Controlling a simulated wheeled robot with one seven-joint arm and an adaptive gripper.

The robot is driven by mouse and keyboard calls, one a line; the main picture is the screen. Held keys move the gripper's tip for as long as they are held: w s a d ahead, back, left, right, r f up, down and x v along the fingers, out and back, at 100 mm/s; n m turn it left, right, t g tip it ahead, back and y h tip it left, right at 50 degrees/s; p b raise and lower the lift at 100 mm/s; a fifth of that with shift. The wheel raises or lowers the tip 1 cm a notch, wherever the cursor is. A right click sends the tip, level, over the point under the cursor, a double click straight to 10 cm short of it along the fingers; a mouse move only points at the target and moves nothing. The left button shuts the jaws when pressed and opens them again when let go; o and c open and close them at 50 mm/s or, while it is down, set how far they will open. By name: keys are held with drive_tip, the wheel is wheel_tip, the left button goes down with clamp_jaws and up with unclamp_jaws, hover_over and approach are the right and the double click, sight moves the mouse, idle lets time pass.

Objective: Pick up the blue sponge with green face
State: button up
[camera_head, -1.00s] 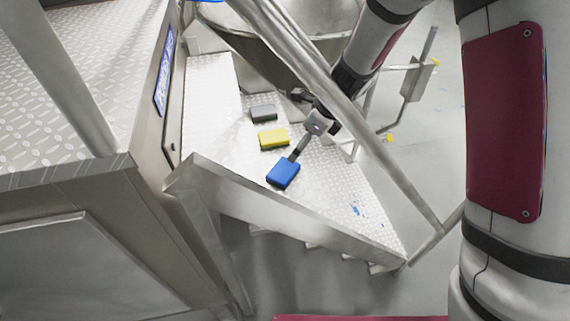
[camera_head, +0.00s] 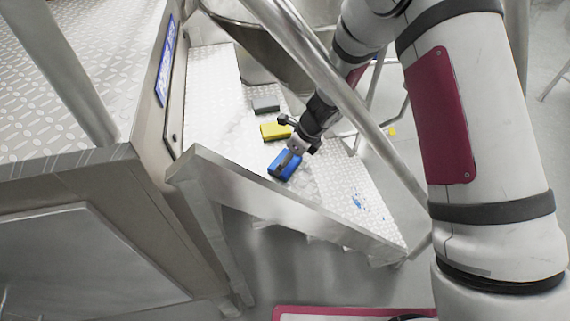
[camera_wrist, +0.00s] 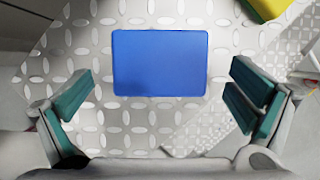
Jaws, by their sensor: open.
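The blue sponge (camera_head: 280,168) lies on the metal tread-plate step. From above, in the wrist view, its flat blue face (camera_wrist: 160,63) fills the upper middle; no green face shows. My gripper (camera_head: 290,155) is over the sponge in the head view and hides part of it. In the wrist view my gripper (camera_wrist: 160,98) is open, with one finger to the left and one to the right of the sponge. Gaps show between the sponge and both fingers.
A yellow sponge (camera_head: 275,131) and a grey block (camera_head: 265,104) lie farther back on the tread-plate surface (camera_head: 215,110). A slanted metal handrail (camera_head: 330,75) passes close to my arm. A raised metal edge (camera_head: 270,205) runs along the front.

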drive_tip(key=shift+x, duration=1.25)
drive_tip(key=c, duration=0.9)
drive_tip(key=shift+r, duration=0.15)
wheel_tip(320, 180, up, 10)
drive_tip(key=d+r+n+g+h, duration=0.2)
drive_tip(key=d+r+n+g, duration=0.1)
drive_tip(key=d+n, duration=0.85)
drive_tip(key=d+r+n+g+h, duration=0.2)
drive_tip(key=d+r+n+g, duration=0.15)
drive_tip(key=d+n, duration=0.75)
drive_tip(key=shift+n, duration=0.65)
drive_tip(key=s+f, duration=0.1)
drive_tip(key=f, duration=0.1)
drive_tip(key=s+f, duration=0.1)
drive_tip(key=s+a+f, duration=0.1)
drive_tip(key=s+f, duration=0.1)
drive_tip(key=shift+s+f, duration=0.15)
drive_tip(key=shift+f, duration=0.2)
